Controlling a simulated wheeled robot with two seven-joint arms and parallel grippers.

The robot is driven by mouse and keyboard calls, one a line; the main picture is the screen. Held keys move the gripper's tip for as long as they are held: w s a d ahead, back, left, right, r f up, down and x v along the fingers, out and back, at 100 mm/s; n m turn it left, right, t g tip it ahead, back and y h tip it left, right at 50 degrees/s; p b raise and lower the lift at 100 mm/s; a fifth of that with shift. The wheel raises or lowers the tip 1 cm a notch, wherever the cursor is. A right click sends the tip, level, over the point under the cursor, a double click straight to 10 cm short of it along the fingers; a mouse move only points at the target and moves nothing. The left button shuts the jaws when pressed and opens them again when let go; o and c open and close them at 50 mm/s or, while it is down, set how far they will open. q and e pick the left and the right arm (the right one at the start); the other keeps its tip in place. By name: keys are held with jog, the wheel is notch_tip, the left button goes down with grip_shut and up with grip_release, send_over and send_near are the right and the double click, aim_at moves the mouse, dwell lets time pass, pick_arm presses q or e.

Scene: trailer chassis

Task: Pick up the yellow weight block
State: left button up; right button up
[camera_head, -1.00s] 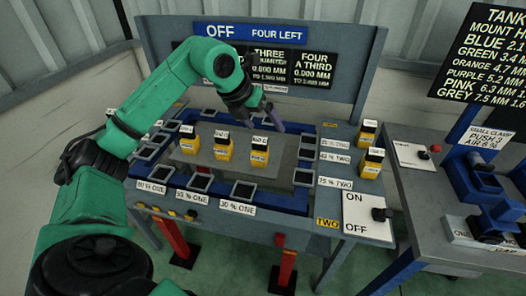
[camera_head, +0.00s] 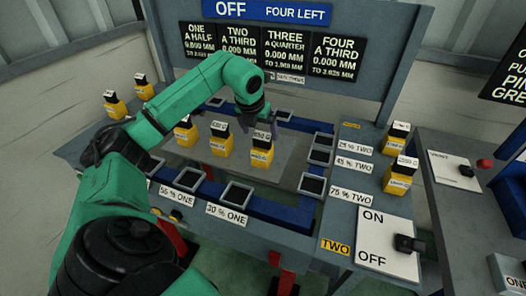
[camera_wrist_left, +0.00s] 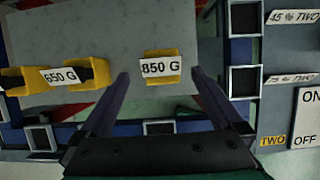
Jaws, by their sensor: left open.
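Several yellow weight blocks with white labels stand on the grey table. One yellow block (camera_head: 260,156) stands at the right end of a row on the raised grey plate. In the left wrist view a yellow block labelled 850 G (camera_wrist_left: 161,76) lies between the fingertips in the picture, with no visible contact. My left gripper (camera_head: 259,122) is open and empty, pointing down just over the right block of the row. Its two dark fingers also show in the wrist view (camera_wrist_left: 160,90). My right gripper is not in view.
Neighbouring yellow blocks (camera_head: 221,143) and (camera_head: 186,135) stand to the left, with a 650 G label (camera_wrist_left: 60,76) in the wrist view. Square black-and-grey sockets (camera_head: 236,192) ring the plate. More blocks (camera_head: 397,180) stand at right, near an ON/OFF switch panel (camera_head: 372,240).

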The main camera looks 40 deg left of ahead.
aim_at(261, 138)
pick_arm(q)
jog(key=p+x, duration=0.2)
jog(key=x, duration=0.4)
jog(key=shift+d+f, duration=0.1)
jog(key=shift+f, duration=0.05)
jog(key=shift+s, duration=0.1)
grip_shut()
